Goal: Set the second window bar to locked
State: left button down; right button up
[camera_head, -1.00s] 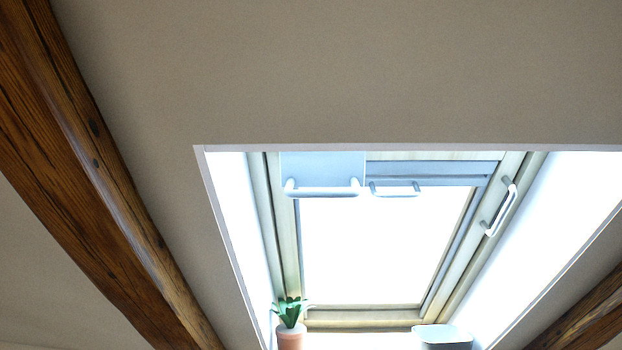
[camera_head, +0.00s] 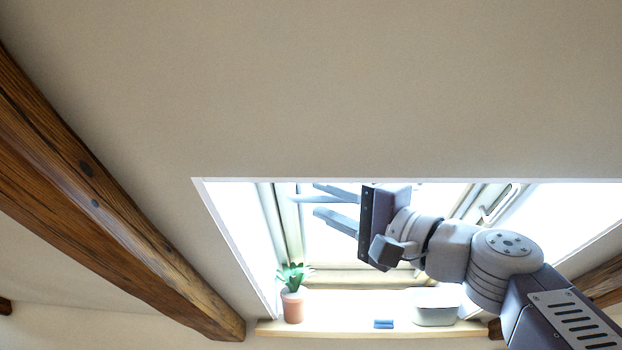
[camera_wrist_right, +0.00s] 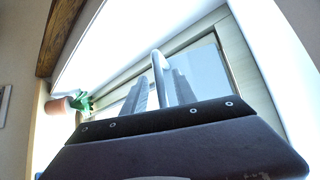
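My right gripper (camera_head: 317,200) is in front of the skylight, its two fingers apart and pointing left. Another white bar (camera_head: 500,204) slants on the right side of the window frame. The smaller top bar is hidden behind my right arm. I cannot tell which is the second bar. My left gripper is not in view.
A sill (camera_head: 350,329) below the window holds a potted plant (camera_head: 293,307), a small blue item (camera_head: 384,324) and a whitish container (camera_head: 435,314). Wooden beams (camera_head: 110,215) run along the sloped ceiling on both sides. Bright recess walls flank the window.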

jog(key=p+x, duration=0.1)
jog(key=x, duration=0.3)
jog(key=shift+w+a, duration=0.1)
grip_shut()
jog(key=shift+s, duration=0.2)
jog(key=shift+w+f, duration=0.1)
dwell(1.0)
